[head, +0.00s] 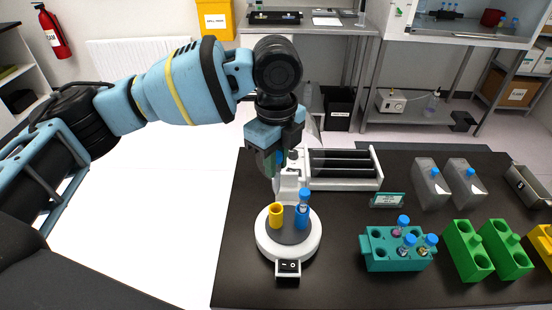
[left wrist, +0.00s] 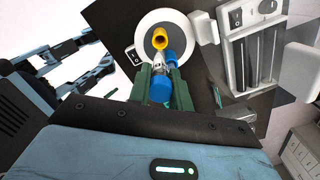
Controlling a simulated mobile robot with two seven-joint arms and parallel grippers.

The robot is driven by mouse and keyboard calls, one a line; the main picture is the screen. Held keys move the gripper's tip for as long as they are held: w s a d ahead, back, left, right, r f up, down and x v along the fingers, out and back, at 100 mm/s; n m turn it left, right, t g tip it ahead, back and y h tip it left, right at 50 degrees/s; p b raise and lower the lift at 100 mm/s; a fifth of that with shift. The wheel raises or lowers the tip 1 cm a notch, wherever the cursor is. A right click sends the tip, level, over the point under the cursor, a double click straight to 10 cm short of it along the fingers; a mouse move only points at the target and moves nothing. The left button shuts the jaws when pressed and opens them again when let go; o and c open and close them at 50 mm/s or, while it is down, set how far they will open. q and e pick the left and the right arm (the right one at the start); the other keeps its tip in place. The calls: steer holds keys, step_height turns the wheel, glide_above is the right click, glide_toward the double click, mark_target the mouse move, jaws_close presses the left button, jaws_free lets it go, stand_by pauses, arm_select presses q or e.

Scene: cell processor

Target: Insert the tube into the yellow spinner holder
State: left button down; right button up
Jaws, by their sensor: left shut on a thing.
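The yellow spinner holder (head: 276,216) stands on the left of the round white spinner (head: 262,243). It also shows in the left wrist view (left wrist: 160,38). A blue holder (head: 301,218) stands beside it on the right, with a blue-capped tube (head: 304,197) upright in it. My left gripper (head: 276,172) is above the spinner, over the yellow holder's side. It is shut on a tube, whose blue cap (left wrist: 160,89) shows between the green fingers in the left wrist view. My right gripper is not in view.
A teal rack (head: 378,258) with several blue-capped tubes stands to the right. Green blocks (head: 466,255) are farther right. A white device with dark slots (head: 345,184) stands behind the spinner. Two grey translucent containers (head: 431,190) are at the back right.

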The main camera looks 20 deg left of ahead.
arm_select(q)
steer(key=shift+r, duration=0.2)
glide_above(276, 195)
steer(key=shift+w+a+f, duration=0.1)
steer(key=shift+w+f, duration=0.05)
steer(key=shift+f, duration=1)
steer(key=shift+w+f, duration=0.1)
steer(key=shift+f, duration=1.05)
steer(key=shift+f+p, duration=0.3)
steer(key=shift+f, duration=0.45)
steer(key=shift+f, duration=2.15)
steer(key=shift+f, duration=0.3)
steer(key=c, duration=1.2)
jaws_free()
